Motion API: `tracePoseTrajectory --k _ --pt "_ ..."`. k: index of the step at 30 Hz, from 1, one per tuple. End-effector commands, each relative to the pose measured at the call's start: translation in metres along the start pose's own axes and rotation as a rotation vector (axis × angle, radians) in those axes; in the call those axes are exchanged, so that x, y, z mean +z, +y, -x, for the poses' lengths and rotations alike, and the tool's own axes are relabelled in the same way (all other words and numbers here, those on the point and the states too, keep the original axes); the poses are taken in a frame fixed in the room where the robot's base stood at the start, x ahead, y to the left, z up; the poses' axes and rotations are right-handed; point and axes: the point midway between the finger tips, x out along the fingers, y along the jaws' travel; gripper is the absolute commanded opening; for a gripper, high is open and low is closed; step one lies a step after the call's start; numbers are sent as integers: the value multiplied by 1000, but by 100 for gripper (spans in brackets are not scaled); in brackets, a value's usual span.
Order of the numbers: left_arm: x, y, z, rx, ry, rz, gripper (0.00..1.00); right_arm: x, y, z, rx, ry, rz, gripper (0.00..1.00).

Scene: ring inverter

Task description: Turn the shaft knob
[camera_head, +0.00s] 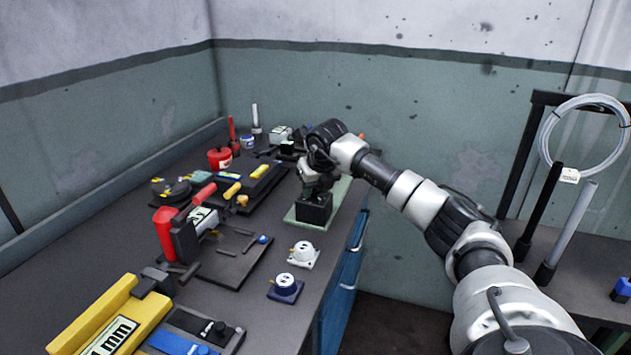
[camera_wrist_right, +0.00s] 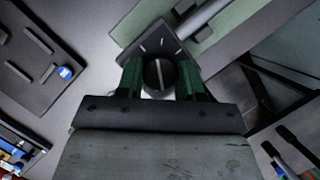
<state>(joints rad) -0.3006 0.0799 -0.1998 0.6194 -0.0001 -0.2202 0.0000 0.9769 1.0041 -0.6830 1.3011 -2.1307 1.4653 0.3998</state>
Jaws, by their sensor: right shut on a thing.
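The shaft knob (camera_wrist_right: 160,74) is a round dark knob with a light line across its top, seen in the right wrist view. It sits on a dark block with pale tick marks; in the head view this block (camera_head: 314,208) stands on a pale green mat (camera_head: 340,192) near the bench's right edge. My right gripper (camera_wrist_right: 161,80) points down over the block, its green-padded fingers on both sides of the knob and shut on it. In the head view the right gripper (camera_head: 314,190) hides the knob. My left gripper is not in view.
A white socket-like part (camera_head: 303,254) and a dark blue one (camera_head: 285,288) sit in front of the block. A black tray (camera_head: 228,262) with bars and a red-handled device (camera_head: 166,232) stand to the left. A yellow case (camera_head: 108,318) is at front left. The wall is close behind the bench.

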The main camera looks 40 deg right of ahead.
Motion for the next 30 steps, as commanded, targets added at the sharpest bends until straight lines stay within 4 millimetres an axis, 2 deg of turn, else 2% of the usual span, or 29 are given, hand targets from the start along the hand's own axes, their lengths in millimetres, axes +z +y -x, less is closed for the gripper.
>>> tracePoseTrajectory --k 13,30 --pt "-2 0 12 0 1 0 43 1 1 1 -90 -3 -220 13" --pt "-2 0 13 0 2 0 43 1 1 1 -104 -4 -254 13"
